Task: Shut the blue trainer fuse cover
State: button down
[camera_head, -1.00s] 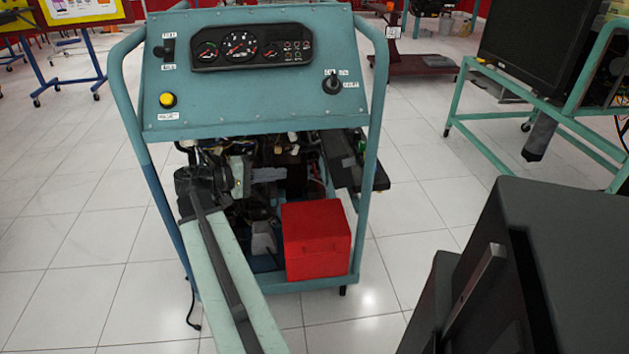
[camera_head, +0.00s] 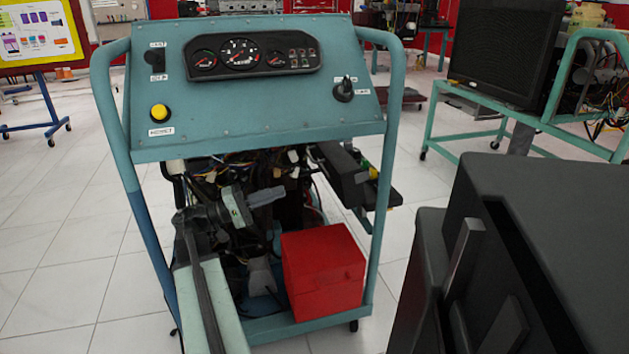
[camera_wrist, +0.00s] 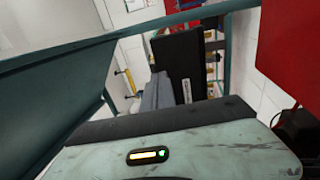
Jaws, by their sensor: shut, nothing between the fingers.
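The blue trainer (camera_head: 260,120) stands ahead, with gauges on its sloping panel. Its dark fuse cover (camera_head: 340,172) is at the right side below the panel. In the wrist view the cover (camera_wrist: 179,66) is a black panel standing up beside the fuse box (camera_wrist: 212,50), whose coloured fuses show, so it looks open. My gripper (camera_head: 278,194) is shut and empty, inside the trainer frame, left of the cover. In the wrist view its grey fingers (camera_wrist: 157,86) reach toward the cover's left side. I cannot tell whether they touch it.
A red box (camera_head: 322,272) sits on the trainer's lower shelf, below and right of my gripper. The trainer's right post (camera_head: 382,200) and panel edge are close to the arm. A bench with a monitor (camera_head: 505,60) stands at the right. White floor (camera_head: 70,240) is clear at the left.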

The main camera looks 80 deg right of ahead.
aim_at(335, 173)
jog(key=p+x, duration=0.3)
jog(key=x, duration=1.1)
jog(key=shift+s+f, duration=0.1)
jog(key=shift+s, duration=0.1)
